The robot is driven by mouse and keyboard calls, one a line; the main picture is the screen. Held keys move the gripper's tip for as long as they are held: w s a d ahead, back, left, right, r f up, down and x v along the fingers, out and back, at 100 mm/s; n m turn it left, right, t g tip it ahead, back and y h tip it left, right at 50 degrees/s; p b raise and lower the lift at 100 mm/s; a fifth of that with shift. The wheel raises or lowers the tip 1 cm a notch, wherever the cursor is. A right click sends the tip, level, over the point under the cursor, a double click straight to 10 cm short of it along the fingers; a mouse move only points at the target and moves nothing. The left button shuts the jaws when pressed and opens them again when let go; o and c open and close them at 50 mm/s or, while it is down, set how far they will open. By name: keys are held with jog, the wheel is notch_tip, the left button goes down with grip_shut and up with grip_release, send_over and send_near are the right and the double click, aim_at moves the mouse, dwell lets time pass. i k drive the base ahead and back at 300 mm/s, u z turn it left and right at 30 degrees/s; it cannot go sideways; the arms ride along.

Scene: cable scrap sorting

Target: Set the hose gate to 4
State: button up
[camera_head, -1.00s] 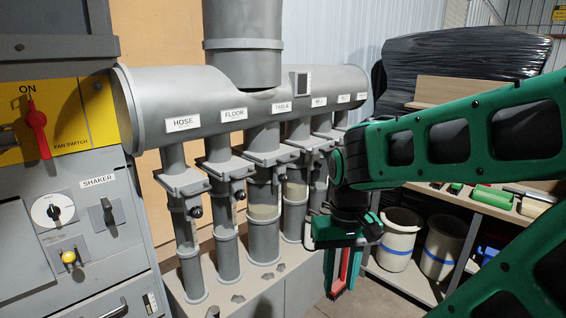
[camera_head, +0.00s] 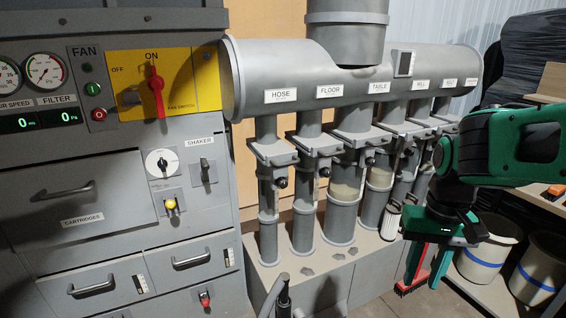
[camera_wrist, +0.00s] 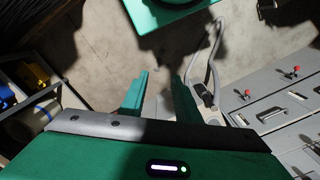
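The hose gate (camera_head: 273,154) is a grey slide gate on the leftmost pipe, below the HOSE label (camera_head: 281,95). A small dark knob (camera_head: 281,182) sits just below it on the right side. Its setting marks are too small to read. My gripper (camera_head: 427,280) hangs at the right, in front of the rightmost pipes, well right of and below the hose gate. Its two green fingers point down and stand apart with nothing between them. In the wrist view the fingers (camera_wrist: 160,88) also show apart over the floor; the hose gate is not in that view.
Similar gated pipes labelled FLOOR (camera_head: 329,91), TABLE (camera_head: 379,87) and others stand right of the hose pipe. The cabinet with the red fan switch (camera_head: 156,90) is at the left. A dark hose end (camera_head: 283,290) rises in front. White bins (camera_head: 485,250) stand right.

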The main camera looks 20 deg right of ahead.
aim_at(281, 160)
jog(key=k, duration=1.2)
jog(key=u, duration=0.45)
jog(key=i, duration=1.5)
jog(key=u, duration=0.2)
